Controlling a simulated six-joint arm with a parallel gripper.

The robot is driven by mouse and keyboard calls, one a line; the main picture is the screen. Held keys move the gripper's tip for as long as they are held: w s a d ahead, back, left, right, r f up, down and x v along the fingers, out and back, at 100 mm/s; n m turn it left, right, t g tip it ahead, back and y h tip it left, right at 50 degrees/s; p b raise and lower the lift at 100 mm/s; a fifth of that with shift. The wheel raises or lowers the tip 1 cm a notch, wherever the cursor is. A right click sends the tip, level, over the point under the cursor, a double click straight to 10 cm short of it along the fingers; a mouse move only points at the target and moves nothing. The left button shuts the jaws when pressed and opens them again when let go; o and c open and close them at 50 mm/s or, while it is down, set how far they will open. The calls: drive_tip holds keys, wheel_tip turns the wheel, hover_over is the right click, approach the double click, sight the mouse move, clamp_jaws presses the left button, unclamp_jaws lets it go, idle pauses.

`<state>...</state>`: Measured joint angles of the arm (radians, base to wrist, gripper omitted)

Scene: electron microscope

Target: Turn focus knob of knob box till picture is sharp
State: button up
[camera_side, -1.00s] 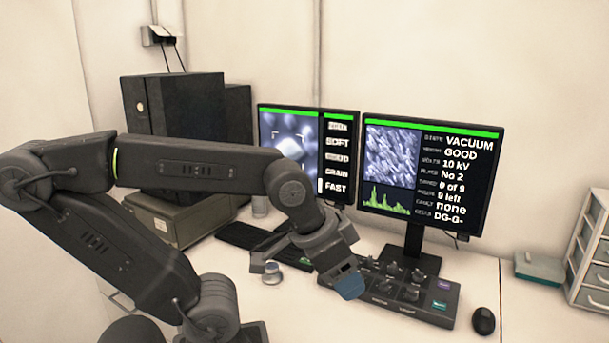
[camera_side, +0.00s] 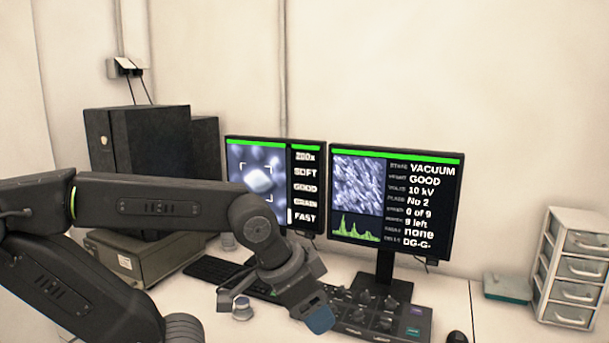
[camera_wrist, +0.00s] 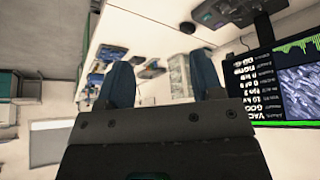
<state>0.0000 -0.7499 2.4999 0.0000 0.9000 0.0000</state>
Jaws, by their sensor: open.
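The dark knob box (camera_side: 400,320) lies on the desk below the right screen, with several black knobs (camera_side: 386,322) on top. I cannot tell which is the focus knob. The left screen (camera_side: 258,172) shows a blurred grey picture with bracket marks and reads SOFT. My gripper (camera_side: 320,318), with blue fingertips, is over the left front of the knob box and hides part of it. In the wrist view my gripper (camera_wrist: 163,75) is open, with nothing between its fingers. Part of the knob box (camera_wrist: 225,10) shows there at the top edge.
A second screen (camera_side: 395,200) stands behind the knob box. A keyboard (camera_side: 208,269) lies to the left. A mouse (camera_side: 457,337) lies right of the box. A drawer unit (camera_side: 572,268) and a teal-and-grey box (camera_side: 507,288) stand at the right, with bare desk before them.

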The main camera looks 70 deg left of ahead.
drive_tip(key=shift+c, duration=0.3)
drive_tip(key=n+g, duration=0.3)
drive_tip(key=g, duration=0.3)
hover_over(360, 310)
wheel_tip(360, 310, down, 16)
wheel_tip(360, 310, down, 13)
drive_tip(key=shift+a+f, duration=0.1)
